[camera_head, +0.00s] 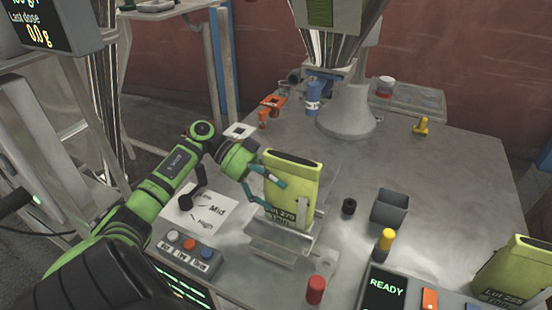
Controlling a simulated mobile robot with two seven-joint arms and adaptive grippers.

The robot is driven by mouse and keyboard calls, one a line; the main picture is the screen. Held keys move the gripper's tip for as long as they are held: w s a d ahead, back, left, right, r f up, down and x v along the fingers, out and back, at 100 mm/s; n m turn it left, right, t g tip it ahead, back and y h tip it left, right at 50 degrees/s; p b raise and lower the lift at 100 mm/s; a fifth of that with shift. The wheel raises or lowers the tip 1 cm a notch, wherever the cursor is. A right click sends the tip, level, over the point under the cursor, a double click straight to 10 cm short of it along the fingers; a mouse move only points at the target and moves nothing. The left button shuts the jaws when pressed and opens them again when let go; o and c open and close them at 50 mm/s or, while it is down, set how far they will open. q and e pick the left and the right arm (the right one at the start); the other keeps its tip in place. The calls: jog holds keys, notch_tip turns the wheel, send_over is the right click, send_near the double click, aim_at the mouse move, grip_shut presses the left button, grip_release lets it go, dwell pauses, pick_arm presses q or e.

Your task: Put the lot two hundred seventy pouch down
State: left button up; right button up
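The yellow-green pouch marked Lot 270 (289,196), its last digit hard to read, stands nearly upright at the metal cradle (278,249) in the middle of the table. Its dark top edge faces up and its label is low on the front. My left gripper (274,196) is at the pouch's left side. Its two teal fingers are spread apart, one across the pouch's face and the other by its left edge. Whether they press on the pouch is unclear. The pouch's underside is hidden. My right gripper is not in view.
Another yellow-green pouch (512,272) stands at the right front. A grey bin (389,208), a black cup (349,207) and a red cylinder (316,290) are right of the cradle. A button box (187,252) lies left. The filler base (346,115) stands behind. The table's right middle is clear.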

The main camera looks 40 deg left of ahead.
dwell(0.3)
pick_arm(q)
jog(key=v, duration=1.2)
jog(key=shift+r+b, duration=0.25)
jog(key=shift+b, duration=0.1)
dwell(2.0)
